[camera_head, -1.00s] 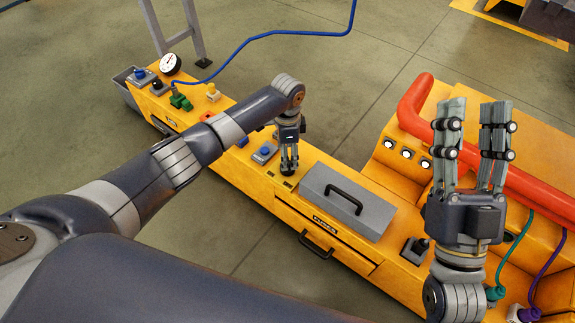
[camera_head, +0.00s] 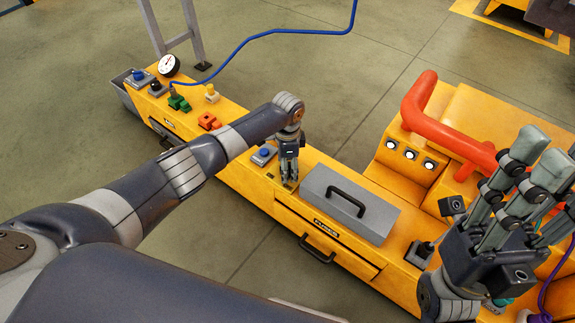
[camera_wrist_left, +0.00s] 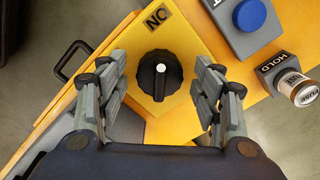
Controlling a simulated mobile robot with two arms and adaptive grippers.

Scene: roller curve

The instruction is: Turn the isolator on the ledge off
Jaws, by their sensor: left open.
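The isolator is a black round knob (camera_wrist_left: 160,76) on a yellow plate (camera_wrist_left: 190,48) in the left wrist view. Its raised grip with a white line lies up and down the picture, and an ON label shows upside down above it. My left gripper (camera_wrist_left: 161,92) is open, with its fingers on either side of the knob and visible gaps to it. In the head view the left gripper (camera_head: 289,181) points down at the yellow ledge (camera_head: 235,178) and hides the knob. My right gripper (camera_head: 535,165) is spread open and empty at the right.
A blue button (camera_head: 264,153) sits just left of the left gripper. A grey lidded box (camera_head: 375,220) with a black handle is to its right. Orange (camera_head: 209,121) and green (camera_head: 178,103) fittings and a gauge (camera_head: 169,65) stand further left. A red pipe (camera_head: 430,120) runs behind.

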